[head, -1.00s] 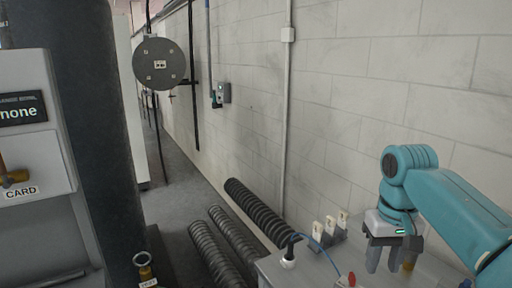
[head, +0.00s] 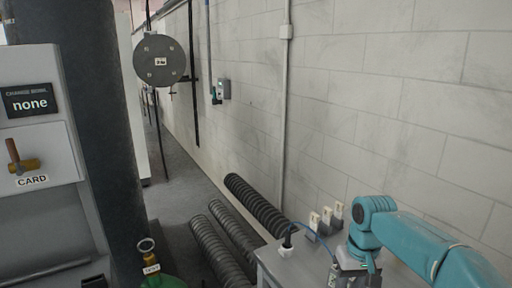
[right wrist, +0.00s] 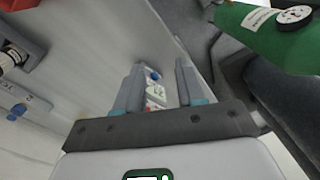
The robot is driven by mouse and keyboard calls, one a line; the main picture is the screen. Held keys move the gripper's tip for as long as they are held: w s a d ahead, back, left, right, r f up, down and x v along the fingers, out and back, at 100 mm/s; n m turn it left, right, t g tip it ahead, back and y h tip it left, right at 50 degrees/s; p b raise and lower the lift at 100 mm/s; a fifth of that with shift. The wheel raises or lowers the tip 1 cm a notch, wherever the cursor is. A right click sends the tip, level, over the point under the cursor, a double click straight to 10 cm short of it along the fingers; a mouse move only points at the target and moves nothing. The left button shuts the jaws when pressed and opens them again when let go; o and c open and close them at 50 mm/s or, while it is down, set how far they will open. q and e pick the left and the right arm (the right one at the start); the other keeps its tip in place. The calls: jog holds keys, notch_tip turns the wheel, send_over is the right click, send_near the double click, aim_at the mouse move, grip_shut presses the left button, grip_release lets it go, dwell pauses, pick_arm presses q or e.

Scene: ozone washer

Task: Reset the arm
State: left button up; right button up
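My right arm (head: 415,245) is teal and comes in from the lower right in the head view. Its gripper (head: 350,277) is at the bottom edge, over the grey bench, and its fingertips are hard to make out there. In the right wrist view the two grey fingers of my right gripper (right wrist: 160,68) stand apart with nothing clearly held between them. Small blue and red-and-white items show beyond the gap. My left gripper is in neither view.
A grey bench (head: 272,262) with upright white-topped pieces (head: 327,217) stands by the block wall. Ribbed black hoses (head: 258,207) lie on the floor. A machine with a "none" display (head: 30,102) and CARD panel is left. A green cylinder (head: 165,281) with a gauge stands at the bottom.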

jog(key=s+a+f+y+b, duration=0.1)
jog(key=s+a+f, duration=0.35)
jog(key=f, duration=0.85)
jog(key=s+a+f+y, duration=0.25)
jog(key=s+f, duration=0.25)
jog(key=f, duration=0.8)
jog(key=s+a+f+m, duration=0.1)
jog(key=s+f, duration=0.3)
jog(key=s, duration=0.4)
jog(key=s+a+f+m, duration=0.1)
jog(key=s+f, duration=0.2)
jog(key=s, duration=0.6)
jog(key=shift+s+a+f+m+b, duration=0.2)
jog(key=shift+a+f+m+b, duration=0.1)
jog(key=shift+a+f+b, duration=0.1)
jog(key=shift+s+r, duration=0.1)
